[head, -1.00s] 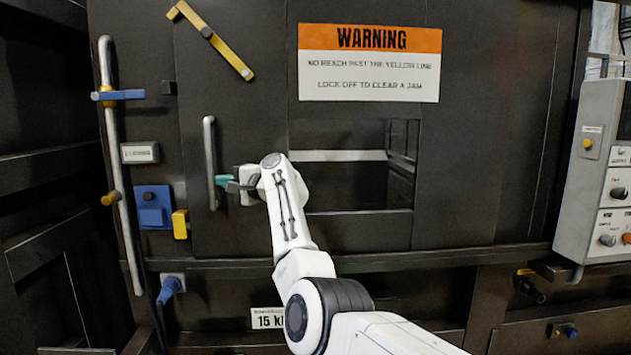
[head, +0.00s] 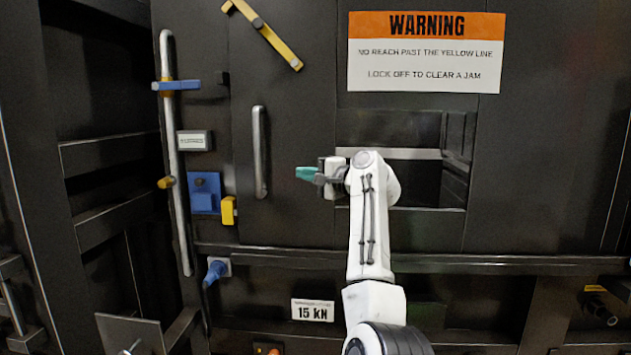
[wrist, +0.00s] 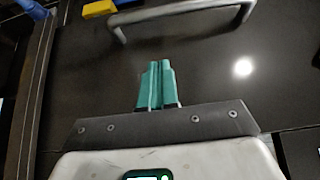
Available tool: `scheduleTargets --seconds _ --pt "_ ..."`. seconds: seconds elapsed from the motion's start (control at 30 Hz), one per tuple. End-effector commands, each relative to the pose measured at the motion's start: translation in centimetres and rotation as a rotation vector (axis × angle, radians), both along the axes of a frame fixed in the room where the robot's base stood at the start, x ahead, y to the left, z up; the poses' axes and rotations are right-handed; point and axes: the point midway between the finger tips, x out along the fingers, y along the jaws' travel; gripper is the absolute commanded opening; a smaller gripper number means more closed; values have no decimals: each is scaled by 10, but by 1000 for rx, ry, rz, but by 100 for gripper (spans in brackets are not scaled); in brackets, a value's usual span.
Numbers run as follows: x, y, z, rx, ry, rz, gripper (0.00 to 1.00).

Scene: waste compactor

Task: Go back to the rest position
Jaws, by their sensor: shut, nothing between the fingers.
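My gripper (head: 306,173) has teal fingers and points left in the head view, in front of the dark door panel. Its fingers are shut together with nothing between them, which also shows in the wrist view (wrist: 156,85). The grey vertical door handle (head: 259,152) is left of the fingertips, with a gap between them. In the wrist view the handle (wrist: 180,14) lies beyond the fingertips, apart from them. My white arm reaches up from the bottom of the head view and covers part of the opening behind it.
An opening (head: 425,205) is behind my arm, under a warning sign (head: 425,65). At left are a long grey bar (head: 178,210), a blue box (head: 206,193), a yellow block (head: 229,210) and a blue plug (head: 214,270). A yellow lever (head: 262,34) sits above the handle.

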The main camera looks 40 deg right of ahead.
Motion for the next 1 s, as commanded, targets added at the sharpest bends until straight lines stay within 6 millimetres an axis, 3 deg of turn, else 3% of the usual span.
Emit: scheduleTargets --seconds 0.23,0.63,0.77,1.0 --pt "-25 -3 -1 0 1 0 0" --pt "-29 -4 0 1 1 0 0" --pt "-31 9 -47 -60 75 6 0" --pt "-63 61 -195 -304 324 67 0"
